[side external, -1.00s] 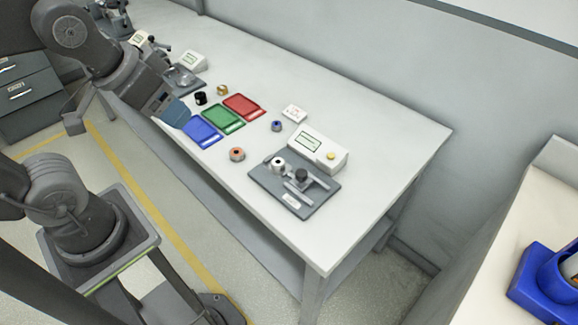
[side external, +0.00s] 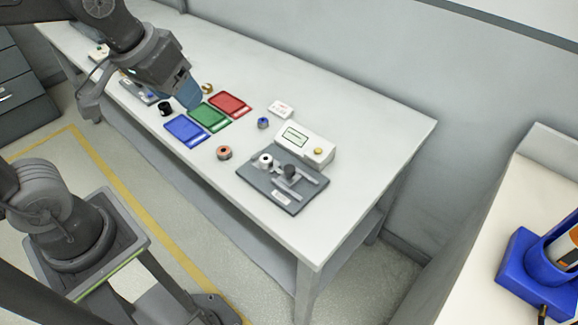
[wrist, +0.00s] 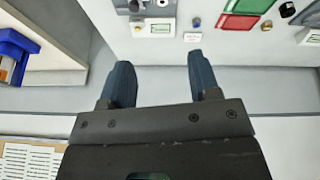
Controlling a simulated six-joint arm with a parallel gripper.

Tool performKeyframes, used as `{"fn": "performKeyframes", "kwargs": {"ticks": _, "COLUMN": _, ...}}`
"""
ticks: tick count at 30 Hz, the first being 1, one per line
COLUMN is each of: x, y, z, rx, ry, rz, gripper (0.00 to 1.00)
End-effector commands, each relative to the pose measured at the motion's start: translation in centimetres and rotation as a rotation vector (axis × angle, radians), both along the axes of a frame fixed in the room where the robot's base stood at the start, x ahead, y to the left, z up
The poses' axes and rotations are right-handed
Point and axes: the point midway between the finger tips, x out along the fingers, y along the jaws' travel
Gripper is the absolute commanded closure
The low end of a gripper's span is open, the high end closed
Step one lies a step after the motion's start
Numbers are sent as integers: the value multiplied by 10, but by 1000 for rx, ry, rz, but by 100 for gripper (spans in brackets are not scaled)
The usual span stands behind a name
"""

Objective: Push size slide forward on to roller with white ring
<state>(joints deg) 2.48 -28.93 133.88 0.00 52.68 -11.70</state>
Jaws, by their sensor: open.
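The sizing device has a dark grey base plate (side external: 252,180) near the table's right end. A white ring (side external: 266,160) sits at the plate's left side, seemingly around a post or roller; I cannot tell which. The slide with a black knob (side external: 290,171) is just right of it, with a small gap seemingly between them. My gripper (side external: 188,100) is open and empty, above the trays and well left of the device. In the wrist view its two blue fingers (wrist: 162,80) are apart, with the device partly cut off at the top edge.
Blue (side external: 185,131), green (side external: 210,117) and red (side external: 230,105) trays lie left of the device. An orange-centred ring (side external: 224,153), a blue-centred ring (side external: 263,123) and a black ring (side external: 165,109) stand nearby. A white display box (side external: 305,145) stands behind the plate. The table's right end is clear.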

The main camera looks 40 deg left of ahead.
Motion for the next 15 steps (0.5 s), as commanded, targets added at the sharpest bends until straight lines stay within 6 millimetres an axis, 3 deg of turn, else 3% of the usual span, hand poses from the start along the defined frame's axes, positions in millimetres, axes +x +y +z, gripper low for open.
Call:
{"fn": "performKeyframes", "kwargs": {"ticks": 8, "x": 86, "y": -29, "z": -26, "rx": -86, "ry": 182, "rz": 248, "gripper": 44}}
{"fn": "performKeyframes", "kwargs": {"ticks": 15, "x": 147, "y": -61, "z": -80, "rx": -109, "ry": 313, "rz": 469, "gripper": 44}}
